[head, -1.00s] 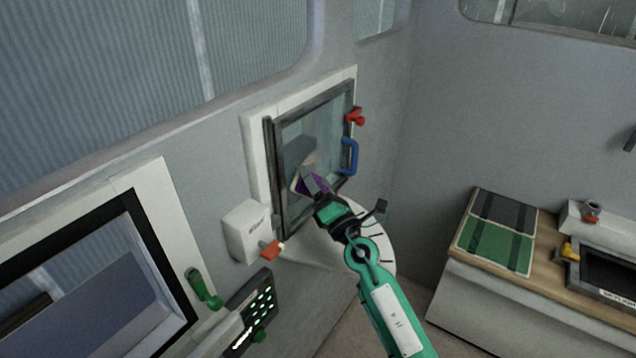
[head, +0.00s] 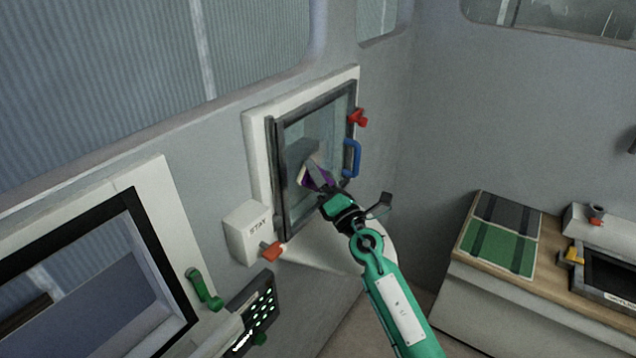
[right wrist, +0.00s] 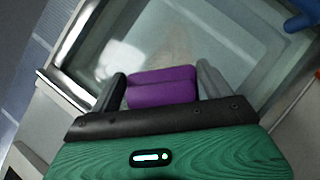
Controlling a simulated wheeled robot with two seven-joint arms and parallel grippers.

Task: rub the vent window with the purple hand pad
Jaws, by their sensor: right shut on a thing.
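The vent window (head: 335,118) is a glass pane in a dark frame on the wall, with a blue handle (head: 351,158) and a red knob (head: 358,118) on its right side. It also shows in the right wrist view (right wrist: 220,42). My right gripper (head: 318,180) is shut on the purple hand pad (right wrist: 162,88), which sits between its two fingers. In the head view the pad (head: 312,178) is at the lower middle of the pane, partly hidden by the gripper. The pad appears against or very close to the glass; I cannot tell if it touches. My left gripper is out of view.
A white box marked STAY (head: 248,232) with an orange-red lever (head: 272,252) is left below the window. A keypad panel (head: 255,312) and a green handle (head: 205,288) are lower left. A counter with a green mat (head: 497,247) stands at right.

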